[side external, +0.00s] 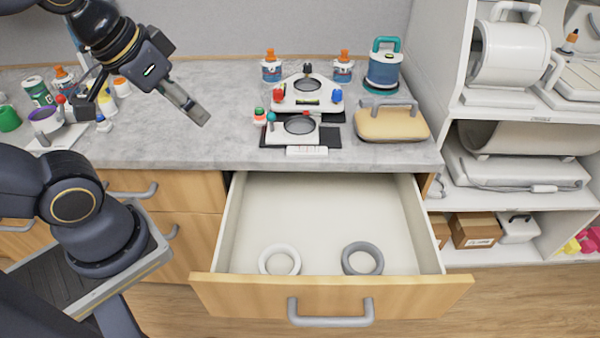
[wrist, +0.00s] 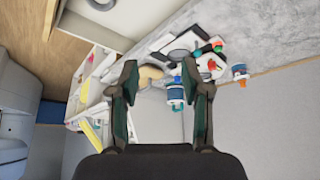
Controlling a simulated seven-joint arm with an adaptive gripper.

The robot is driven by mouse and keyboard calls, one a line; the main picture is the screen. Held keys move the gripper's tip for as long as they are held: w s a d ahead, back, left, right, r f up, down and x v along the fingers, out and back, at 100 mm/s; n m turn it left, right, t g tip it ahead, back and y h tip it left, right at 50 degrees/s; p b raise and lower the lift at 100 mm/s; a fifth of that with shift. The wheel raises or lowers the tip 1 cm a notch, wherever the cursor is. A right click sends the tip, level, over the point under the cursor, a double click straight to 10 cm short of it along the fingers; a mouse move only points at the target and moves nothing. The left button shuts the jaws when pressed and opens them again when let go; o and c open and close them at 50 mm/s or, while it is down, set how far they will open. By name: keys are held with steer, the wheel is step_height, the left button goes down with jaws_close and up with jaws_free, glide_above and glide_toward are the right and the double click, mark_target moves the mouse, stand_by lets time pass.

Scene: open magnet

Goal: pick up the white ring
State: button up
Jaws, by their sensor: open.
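The white ring (side external: 266,262) lies in the open drawer (side external: 318,205), near its front wall and left of the middle. A grey ring (side external: 376,260) lies to its right in the same drawer, apart from it. My gripper (side external: 203,118) is above the counter, up and to the left of the drawer, well away from both rings. In the wrist view my gripper (wrist: 162,82) has its two fingers spread, with nothing held between them. I cannot make out the white ring in the wrist view.
The counter (side external: 190,150) holds bottles and a cup at the left. Two white devices (side external: 300,130), a blue canister (side external: 384,70) and a tan case (side external: 390,124) stand behind the drawer. White shelves (side external: 448,95) rise at the right. The drawer's middle and back are bare.

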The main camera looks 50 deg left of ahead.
steer(key=m+g, duration=0.3)
steer(key=g, duration=0.3)
glide_above(271, 247)
step_height(271, 247, down, 30)
steer(key=f, duration=0.9)
steer(key=shift+s+f, duration=0.2)
steer(key=shift+f, duration=0.1)
steer(key=f, duration=0.6)
steer(key=shift+w+f, duration=0.2)
